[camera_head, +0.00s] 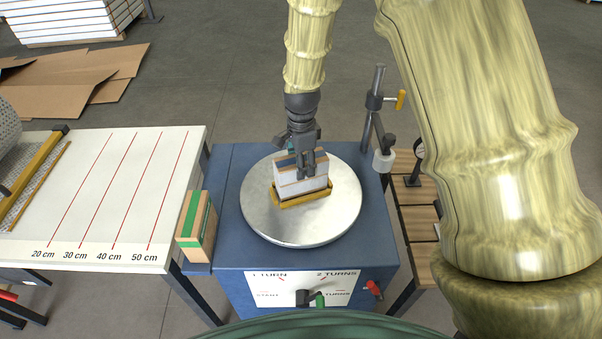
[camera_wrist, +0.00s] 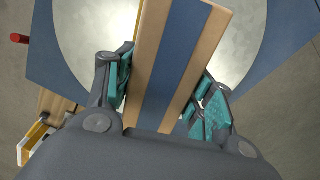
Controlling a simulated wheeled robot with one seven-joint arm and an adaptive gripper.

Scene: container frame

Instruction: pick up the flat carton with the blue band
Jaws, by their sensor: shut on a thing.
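The flat carton with the blue band (camera_head: 312,185) is over the round metal turntable (camera_head: 262,220), standing on edge, with a white side facing the head camera. In the wrist view, its tan face with the blue band (camera_wrist: 172,60) runs between the teal finger pads. My gripper (camera_head: 301,165) comes from above and is shut on this carton, one finger on each side. A yellow holder (camera_head: 305,201) shows right under the carton. I cannot tell whether the carton still touches it.
A tan carton with a green band (camera_head: 194,228) stands left of the turntable on the blue machine (camera_head: 228,180). A white table with red lines (camera_head: 90,190) is further left. A post with a yellow handle (camera_head: 377,100) stands behind right. Levers (camera_head: 312,298) are in front.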

